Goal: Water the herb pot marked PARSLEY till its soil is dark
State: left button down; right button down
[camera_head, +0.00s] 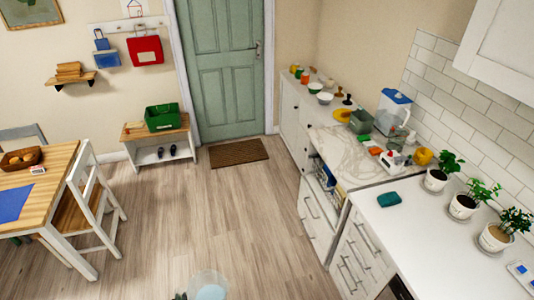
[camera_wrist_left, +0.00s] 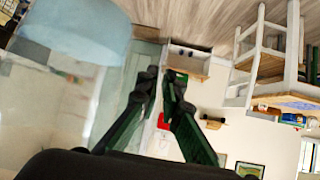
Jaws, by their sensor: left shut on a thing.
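Three white herb pots stand in a row on the right counter: a far pot (camera_head: 436,182), a middle pot (camera_head: 462,208) and a near pot (camera_head: 494,238). Their labels are too small to read. The near pot's soil looks light brown; the other two look dark. My left gripper (camera_wrist_left: 160,82) is shut on a clear jug (camera_wrist_left: 45,100) holding pale blue water (camera_wrist_left: 75,28). The jug also shows at the bottom edge of the head view (camera_head: 209,287), over the floor, well left of the pots. The grip point is hard to make out. My right gripper is out of view.
A teal cloth or sponge (camera_head: 389,199) lies on the counter left of the pots. A blue-lidded pitcher (camera_head: 392,110) and small kitchen items stand farther back. A chair (camera_head: 95,205) and table are at left. The floor between is clear.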

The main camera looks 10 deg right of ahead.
aim_at(496, 237)
jog(key=i, duration=1.65)
jog(key=z, duration=3.3)
